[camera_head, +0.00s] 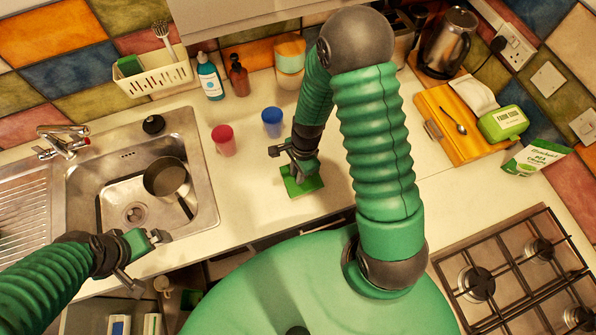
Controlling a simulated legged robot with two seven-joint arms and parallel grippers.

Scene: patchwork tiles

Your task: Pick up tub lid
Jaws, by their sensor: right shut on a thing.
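The tub lid (306,186) is a flat green square piece low over the pale worktop, near the middle of the view. My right gripper (297,172) points down at it and is shut on it. The fingers hide part of its far side, and I cannot tell whether it touches the worktop. My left gripper (146,262) is at the front edge of the sink, its fingers apart with nothing between them.
A pan (167,179) sits in the sink (205,205). The hob (510,265) is front right.

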